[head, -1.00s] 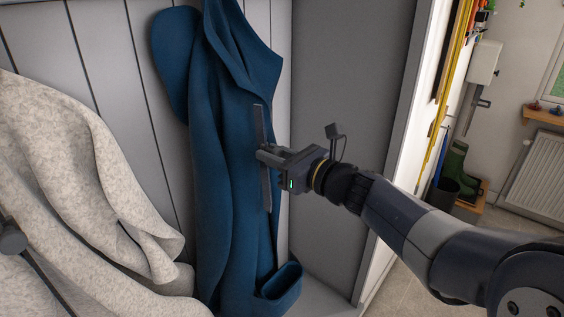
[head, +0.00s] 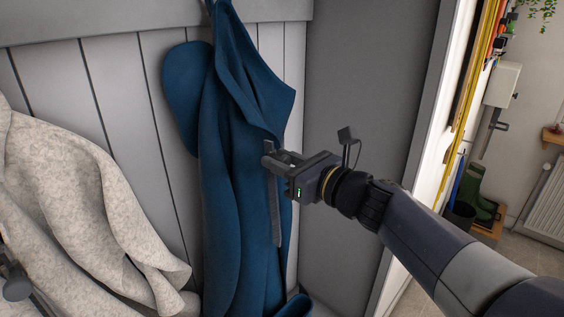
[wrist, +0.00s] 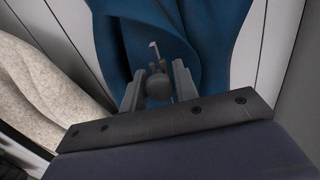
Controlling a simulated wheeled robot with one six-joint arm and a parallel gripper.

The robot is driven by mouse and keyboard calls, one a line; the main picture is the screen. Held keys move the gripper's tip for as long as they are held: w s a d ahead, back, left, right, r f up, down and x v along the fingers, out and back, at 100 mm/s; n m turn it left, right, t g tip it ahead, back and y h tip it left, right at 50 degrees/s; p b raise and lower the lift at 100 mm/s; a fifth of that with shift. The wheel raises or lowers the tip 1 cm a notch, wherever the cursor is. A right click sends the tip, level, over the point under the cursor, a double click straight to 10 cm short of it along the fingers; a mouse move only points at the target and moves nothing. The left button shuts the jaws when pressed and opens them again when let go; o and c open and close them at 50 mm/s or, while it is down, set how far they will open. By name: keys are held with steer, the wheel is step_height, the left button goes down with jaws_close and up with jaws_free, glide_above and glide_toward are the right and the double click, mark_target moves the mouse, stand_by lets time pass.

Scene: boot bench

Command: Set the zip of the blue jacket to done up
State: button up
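The blue jacket (head: 225,190) hangs against the panelled wall; it also fills the upper middle of the wrist view (wrist: 215,45). A narrow grey zip strip (head: 275,215) runs down its right front edge. My gripper (head: 270,155) is at the upper end of this strip, close against the jacket. In the wrist view its two fingers (wrist: 158,84) sit on either side of a dark grey rounded zip knob (wrist: 158,88) and appear shut on it. A small pale piece (wrist: 154,48) shows just beyond the knob. The fingers hide part of the strip's top.
A cream speckled coat (head: 85,200) hangs at the left, with a dark rounded peg (head: 15,285) at its edge. A grey side panel (head: 355,100) stands close at the right. Green boots (head: 480,190) are far off at the right.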

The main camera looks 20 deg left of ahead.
steer(key=shift+o, duration=1.3)
steer(key=shift+d, duration=0.1)
steer(key=b+v, duration=0.2)
steer(key=v, duration=0.8)
steer(key=shift+s+d+b, duration=0.2)
steer(key=shift+d+b, duration=0.1)
steer(key=shift+b, duration=0.1)
steer(key=shift+f, duration=0.1)
steer(key=p+x, duration=0.3)
steer(key=x, duration=0.7)
steer(key=shift+w+a, duration=0.15)
steer(key=shift+a, duration=0.15)
steer(key=shift+w+a+f, duration=0.1)
steer(key=shift+a+f, duration=0.05)
steer(key=shift+f, duration=0.1)
steer(key=shift+f+b, duration=0.2)
steer(key=shift+b, duration=0.2)
